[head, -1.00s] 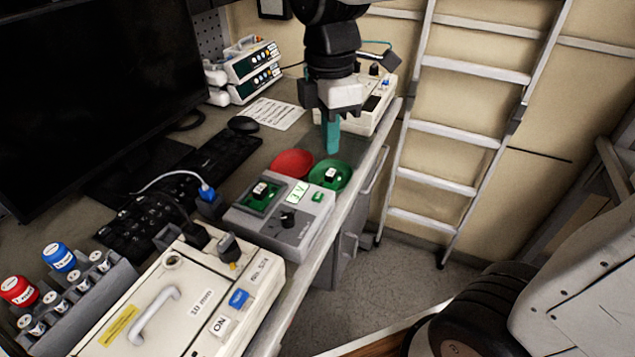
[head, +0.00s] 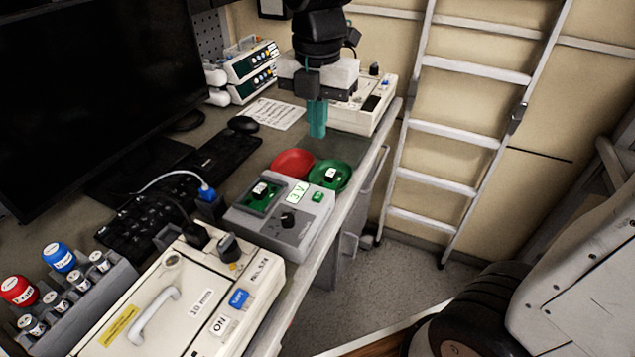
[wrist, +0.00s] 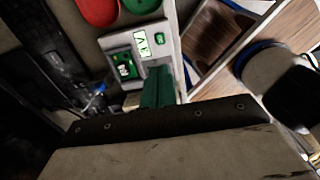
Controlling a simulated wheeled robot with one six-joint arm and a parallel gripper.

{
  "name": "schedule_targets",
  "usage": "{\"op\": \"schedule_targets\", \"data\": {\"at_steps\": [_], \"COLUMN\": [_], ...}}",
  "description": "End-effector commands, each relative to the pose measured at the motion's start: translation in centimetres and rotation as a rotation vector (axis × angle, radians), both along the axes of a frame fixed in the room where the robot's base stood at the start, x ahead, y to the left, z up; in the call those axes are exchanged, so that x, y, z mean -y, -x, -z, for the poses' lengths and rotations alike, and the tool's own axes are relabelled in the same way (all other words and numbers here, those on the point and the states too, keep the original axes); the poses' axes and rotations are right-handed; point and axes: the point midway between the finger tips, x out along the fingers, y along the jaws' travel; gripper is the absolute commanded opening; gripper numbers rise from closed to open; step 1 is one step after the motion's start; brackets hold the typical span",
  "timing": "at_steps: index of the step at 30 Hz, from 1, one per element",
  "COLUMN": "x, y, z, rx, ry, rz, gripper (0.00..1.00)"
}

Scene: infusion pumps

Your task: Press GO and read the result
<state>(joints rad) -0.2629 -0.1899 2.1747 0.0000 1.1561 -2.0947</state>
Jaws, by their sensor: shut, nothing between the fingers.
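The grey tester box (head: 284,235) stands on the bench. Its green socket (head: 256,206) holds a small white-topped piece (head: 260,188). A lit display (head: 297,191) shows green characters that look like "3 V", too small to be sure. Right of it is a small green button (head: 317,197), whose lettering I cannot read; in the wrist view the button (wrist: 159,38) is beyond the fingertips. A dark knob (head: 288,220) is on the front. The teal fingers show in the wrist view (wrist: 157,85).
A red bowl (head: 290,163) and a green bowl (head: 343,184) with a small piece in it stand behind the tester. A cream device (head: 150,335) is in front, a keyboard (head: 170,208) to the left. The bench edge is close on the right.

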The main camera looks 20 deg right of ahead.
Motion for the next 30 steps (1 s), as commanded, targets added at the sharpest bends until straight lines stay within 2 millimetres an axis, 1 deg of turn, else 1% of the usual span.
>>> {"op": "schedule_targets", "data": {"at_steps": [5, 8, 15, 21, 25, 30], "x": [0.0, 0.0, 0.0, 0.0, 0.0, 0.0], "y": [0.1, 0.1, 0.1, 0.1, 0.0, 0.0], "z": [1.7, 3.6, 8.8, 12.2, 13.4, 13.9], "rx": [-0.004, -0.006, -0.006, -0.004, -0.002, -0.001], "ry": [0.001, 0.002, 0.001, 0.001, 0.001, 0.001], "rz": [0.001, 0.001, 0.001, 0.001, 0.001, 0.001], "gripper": [0.0, 0.0, 0.0, 0.0, 0.0, 0.0]}}
